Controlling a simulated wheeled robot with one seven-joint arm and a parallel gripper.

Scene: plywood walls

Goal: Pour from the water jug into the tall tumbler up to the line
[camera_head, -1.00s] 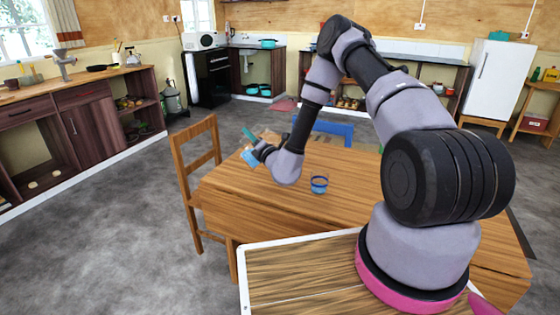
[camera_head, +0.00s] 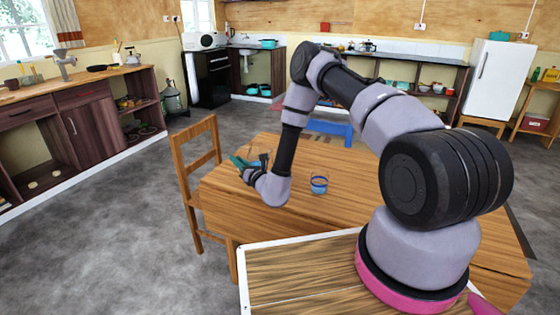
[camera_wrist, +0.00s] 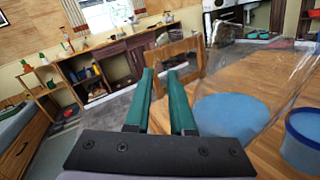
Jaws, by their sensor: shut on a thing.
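The clear water jug (camera_wrist: 245,75) is at the right of the wrist view, with light blue water (camera_wrist: 230,116) in its lower part. In the head view it is a faint clear shape (camera_head: 259,156) behind my gripper (camera_head: 241,163). My green fingers (camera_wrist: 166,100) are close together and shut on the jug, at its left side in the wrist view; the gripped part is not clear. The tall tumbler (camera_head: 319,183) stands on the table to the right of my gripper. The tumbler (camera_wrist: 303,142) has a dark blue band and blue water; the exact level against the band is unclear.
The wooden table (camera_head: 345,215) is mostly bare around the tumbler. A wooden chair (camera_head: 199,165) stands at its left, and a blue chair back (camera_head: 330,128) at its far edge. A white-edged wooden surface (camera_head: 290,280) is near my base.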

